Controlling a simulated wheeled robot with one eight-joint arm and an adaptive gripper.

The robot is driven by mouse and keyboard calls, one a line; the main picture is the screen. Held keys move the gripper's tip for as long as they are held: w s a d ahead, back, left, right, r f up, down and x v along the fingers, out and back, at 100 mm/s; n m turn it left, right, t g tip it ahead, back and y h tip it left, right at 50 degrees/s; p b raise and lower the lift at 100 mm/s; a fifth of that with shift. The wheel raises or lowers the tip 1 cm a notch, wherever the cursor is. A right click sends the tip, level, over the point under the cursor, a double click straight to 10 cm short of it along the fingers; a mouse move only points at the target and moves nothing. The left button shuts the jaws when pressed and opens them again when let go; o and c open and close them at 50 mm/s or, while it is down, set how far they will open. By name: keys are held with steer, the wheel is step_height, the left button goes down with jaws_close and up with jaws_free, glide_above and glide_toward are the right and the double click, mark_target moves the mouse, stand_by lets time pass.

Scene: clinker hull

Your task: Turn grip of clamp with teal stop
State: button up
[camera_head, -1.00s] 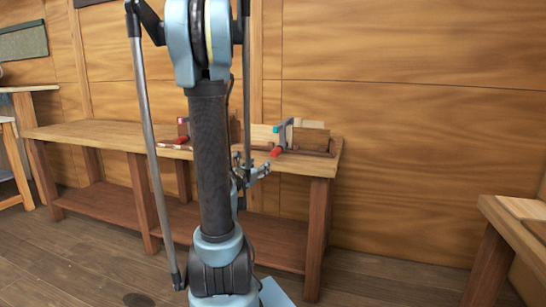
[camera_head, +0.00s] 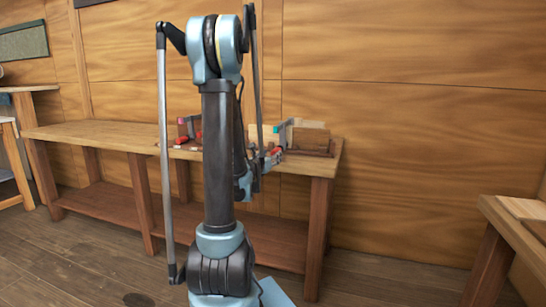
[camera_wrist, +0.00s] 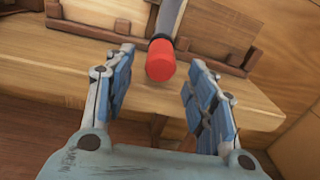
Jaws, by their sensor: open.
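A red cylindrical clamp grip (camera_wrist: 160,61) is between the tips of my open gripper (camera_wrist: 161,56) in the wrist view, with a gap on both sides. The grey clamp bar (camera_wrist: 170,17) runs up from it, out of the picture. In the head view my gripper (camera_head: 270,158) is at the front edge of the bench, by the right-hand clamp (camera_head: 284,132). A small teal part (camera_head: 277,130) shows on that clamp. The wrist view does not show the stop.
A second clamp with a red grip (camera_head: 181,140) stands further left on the bench (camera_head: 100,133), partly behind my arm. Wooden boards (camera_head: 310,138) stand upright by the right-hand clamp. Another bench (camera_head: 510,215) is at the far right, with open floor between.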

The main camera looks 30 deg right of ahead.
mark_target(273, 154)
steer(key=shift+x, duration=2.2)
steer(key=c, duration=1.1)
